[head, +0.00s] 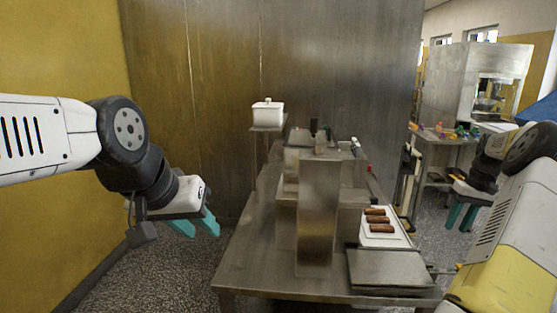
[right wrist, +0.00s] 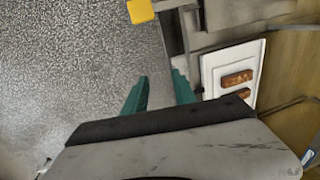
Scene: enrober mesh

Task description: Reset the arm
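My left gripper (head: 197,226) hangs in the air left of the metal table (head: 250,270) in the head view. Its two teal fingers are apart with nothing between them. My right gripper (head: 461,216) is at the right of the head view, beyond the table's right side, above the floor. In the right wrist view its teal fingers (right wrist: 160,92) are spread apart, with only speckled floor between them. Both arms are clear of the table in the head view.
A steel machine (head: 318,215) stands on the table. A white tray (head: 385,238) with brown bars lies at its right, behind a flat metal plate (head: 388,268). A white lidded box (head: 268,115) sits on a stand behind. A side table (head: 440,140) holds small colourful items.

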